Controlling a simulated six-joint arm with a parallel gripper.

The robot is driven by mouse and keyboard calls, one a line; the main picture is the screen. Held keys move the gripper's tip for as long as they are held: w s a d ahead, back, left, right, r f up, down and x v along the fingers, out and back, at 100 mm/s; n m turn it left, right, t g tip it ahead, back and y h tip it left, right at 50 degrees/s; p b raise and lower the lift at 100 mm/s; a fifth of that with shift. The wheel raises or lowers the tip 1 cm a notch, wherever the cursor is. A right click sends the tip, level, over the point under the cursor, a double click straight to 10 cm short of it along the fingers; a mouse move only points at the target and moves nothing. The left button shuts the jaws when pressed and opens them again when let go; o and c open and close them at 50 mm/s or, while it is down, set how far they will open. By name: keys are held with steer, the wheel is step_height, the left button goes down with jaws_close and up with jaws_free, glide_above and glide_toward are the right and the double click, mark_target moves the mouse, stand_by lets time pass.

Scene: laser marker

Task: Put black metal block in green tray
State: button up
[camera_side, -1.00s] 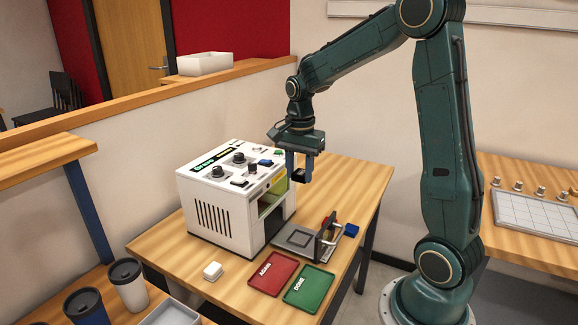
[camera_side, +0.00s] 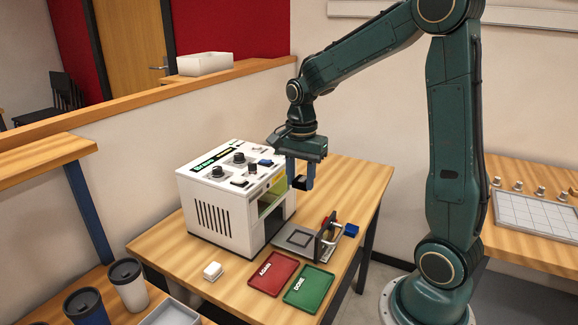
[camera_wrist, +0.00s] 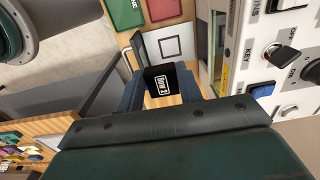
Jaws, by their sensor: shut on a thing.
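The black metal block (camera_side: 300,182) is between the blue fingers of my gripper (camera_side: 300,180), held in the air to the right of the white laser machine. In the wrist view the block (camera_wrist: 163,83) shows white marking on its face, and the gripper (camera_wrist: 162,88) is shut on it. The green tray (camera_side: 309,288) lies flat on the table, labelled DONE, below and in front of the gripper. It shows as empty, and part of it shows in the wrist view (camera_wrist: 126,12).
A red tray (camera_side: 272,273) labelled AGAIN lies left of the green one. The laser machine (camera_side: 225,205) stands close beside my gripper. A grey fixture plate with an upright panel (camera_side: 319,243) lies behind the trays.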

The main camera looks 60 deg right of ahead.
glide_above(312, 285)
steer(key=shift+f, duration=0.55)
steer(key=shift+f, duration=0.1)
step_height(312, 285, down, 16)
steer(key=shift+f, duration=0.15)
stand_by(0.4)
steer(key=shift+f, duration=0.1)
steer(key=shift+f, duration=1.7)
steer(key=shift+f, duration=0.1)
steer(key=o, duration=0.7)
steer(key=shift+o, duration=0.2)
steer(key=shift+r, duration=0.2)
